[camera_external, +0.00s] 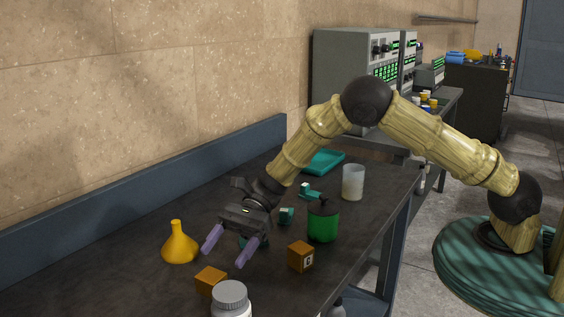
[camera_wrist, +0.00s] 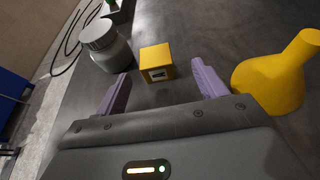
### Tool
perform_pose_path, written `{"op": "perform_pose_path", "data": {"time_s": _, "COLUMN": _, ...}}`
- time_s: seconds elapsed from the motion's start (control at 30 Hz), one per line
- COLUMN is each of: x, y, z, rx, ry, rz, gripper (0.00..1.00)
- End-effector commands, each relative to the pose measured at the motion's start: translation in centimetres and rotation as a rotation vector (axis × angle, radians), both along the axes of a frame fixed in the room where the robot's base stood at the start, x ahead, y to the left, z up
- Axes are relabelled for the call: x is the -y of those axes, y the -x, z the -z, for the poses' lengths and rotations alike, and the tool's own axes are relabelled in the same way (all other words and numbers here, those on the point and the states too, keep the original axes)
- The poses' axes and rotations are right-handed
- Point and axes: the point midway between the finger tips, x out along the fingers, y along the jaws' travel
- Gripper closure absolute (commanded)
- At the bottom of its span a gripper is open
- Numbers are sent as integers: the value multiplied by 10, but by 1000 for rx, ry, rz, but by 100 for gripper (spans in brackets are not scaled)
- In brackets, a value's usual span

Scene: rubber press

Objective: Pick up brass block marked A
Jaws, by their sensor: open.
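A brass block (camera_wrist: 156,64) sits on the dark bench ahead of my gripper in the wrist view. Its near face has a pale label with a dark letter that looks like A, too small to be sure. The same block (camera_external: 209,279) shows in the external view near the white jar. My gripper (camera_external: 229,246) is open and empty above the bench, its two purple fingers apart and pointing toward this block, short of it. A second brass block (camera_external: 301,257), with a label that looks like B, stands to the right in the external view.
A yellow funnel-shaped flask (camera_external: 179,244) and a grey-lidded jar (camera_external: 231,298) stand on either side of the block. A green canister (camera_external: 323,222), a frosted beaker (camera_external: 353,182) and a teal tray (camera_external: 324,161) stand farther back. A raised blue edge (camera_external: 150,217) runs along the wall.

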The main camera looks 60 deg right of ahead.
Motion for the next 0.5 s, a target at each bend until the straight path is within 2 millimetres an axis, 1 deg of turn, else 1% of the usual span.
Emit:
{"op": "perform_pose_path", "data": {"time_s": 0.03, "x": -9, "y": 1, "z": 2, "rx": -1, "ry": 0, "rz": -3, "gripper": 29}}
{"op": "perform_pose_path", "data": {"time_s": 0.1, "x": -20, "y": 2, "z": 7, "rx": -1, "ry": 1, "rz": -3, "gripper": 29}}
{"op": "perform_pose_path", "data": {"time_s": 0.2, "x": -31, "y": 2, "z": 12, "rx": 0, "ry": 0, "rz": -1, "gripper": 29}}
{"op": "perform_pose_path", "data": {"time_s": 0.3, "x": -35, "y": 2, "z": 14, "rx": 0, "ry": -1, "rz": 0, "gripper": 29}}
{"op": "perform_pose_path", "data": {"time_s": 0.5, "x": -35, "y": 2, "z": 15, "rx": 0, "ry": -1, "rz": 1, "gripper": 29}}
